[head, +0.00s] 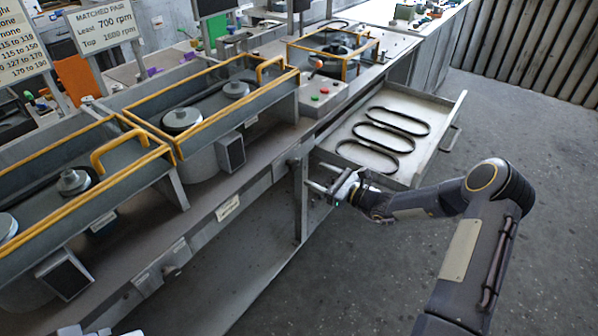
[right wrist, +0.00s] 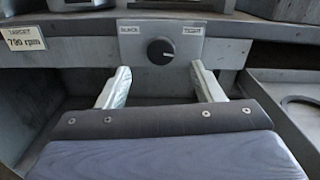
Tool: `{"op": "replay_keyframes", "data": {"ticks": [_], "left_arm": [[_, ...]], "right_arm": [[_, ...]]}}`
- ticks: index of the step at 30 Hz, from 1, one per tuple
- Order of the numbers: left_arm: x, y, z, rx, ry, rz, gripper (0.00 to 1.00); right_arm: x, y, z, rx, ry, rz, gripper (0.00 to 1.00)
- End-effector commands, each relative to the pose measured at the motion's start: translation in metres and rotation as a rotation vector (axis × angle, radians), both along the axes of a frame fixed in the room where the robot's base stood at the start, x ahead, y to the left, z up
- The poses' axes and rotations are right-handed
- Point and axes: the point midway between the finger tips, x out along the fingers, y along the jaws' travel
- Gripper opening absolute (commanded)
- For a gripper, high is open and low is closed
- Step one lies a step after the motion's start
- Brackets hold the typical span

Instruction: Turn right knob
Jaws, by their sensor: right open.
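The right knob (right wrist: 160,50) is black and round with a small light mark. It sits on a grey plate lettered SLACK and TIGHT, on the front rail of the bench. In the head view it shows only as a small dark shape (head: 295,162) on the rail. My right gripper (head: 314,174) is open and points at the rail there. In the right wrist view its two pale fingers (right wrist: 160,75) reach toward either side of the knob. They appear short of it, with nothing between them.
An open drawer (head: 446,128) with several black belts (head: 383,137) juts out right beside my gripper. Another knob (head: 170,271) is farther left on the rail. A target label (right wrist: 22,38) reads about 790 rpm. Yellow-edged guards (head: 215,77) stand above. The floor is clear.

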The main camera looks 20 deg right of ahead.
Motion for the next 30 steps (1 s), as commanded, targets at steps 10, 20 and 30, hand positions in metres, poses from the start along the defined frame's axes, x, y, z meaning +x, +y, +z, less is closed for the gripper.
{"op": "replay_keyframes", "data": {"ticks": [10, 20, 30], "left_arm": [[0.000, 0.000, 0.007, 0.000, 0.000, 0.000, 0.36], [0.000, 0.000, 0.009, 0.000, 0.000, 0.000, 0.36], [0.000, 0.000, 0.009, 0.000, 0.000, 0.000, 0.36]], "right_arm": [[0.037, 0.029, -0.001, 0.010, 0.005, -0.005, 0.60], [0.061, 0.047, -0.002, 0.008, 0.004, -0.005, 0.60], [0.061, 0.047, -0.002, 0.007, 0.004, -0.005, 0.47]]}}
